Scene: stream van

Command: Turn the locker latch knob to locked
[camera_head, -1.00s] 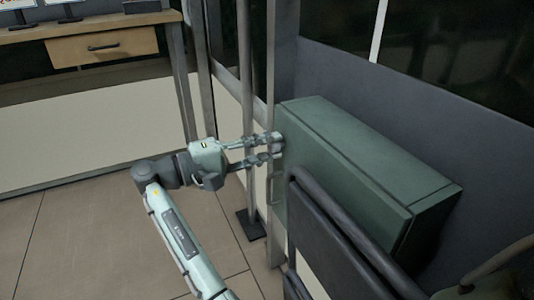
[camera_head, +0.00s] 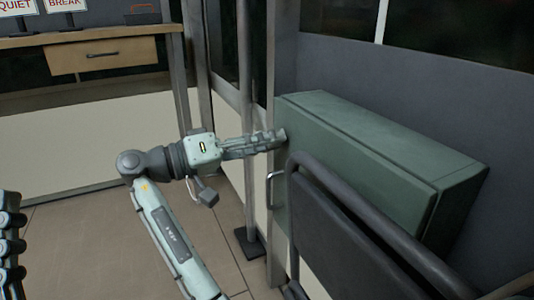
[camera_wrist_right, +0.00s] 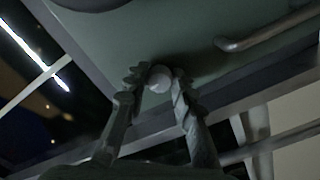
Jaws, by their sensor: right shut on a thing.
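The green locker (camera_head: 355,150) stands on the right side of the head view, with a bent metal handle (camera_head: 271,190) on its front face. My right gripper (camera_head: 277,138) reaches its front near the upper left corner, and its fingers overlap in this view. The wrist view shows the pale round latch knob (camera_wrist_right: 160,78) between my right fingertips (camera_wrist_right: 158,88), which are shut on it. The knob is hidden by the fingers in the head view. The knob's pointing direction cannot be told. Part of my left gripper (camera_head: 10,240) shows at the left edge; its opening cannot be told.
A dark chair back (camera_head: 345,225) with a tubular frame stands close in front of the locker. A grey metal post (camera_head: 247,130) rises just left of it. A desk with a wooden drawer (camera_head: 100,55) is at the back left. The floor (camera_head: 90,240) at left is clear.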

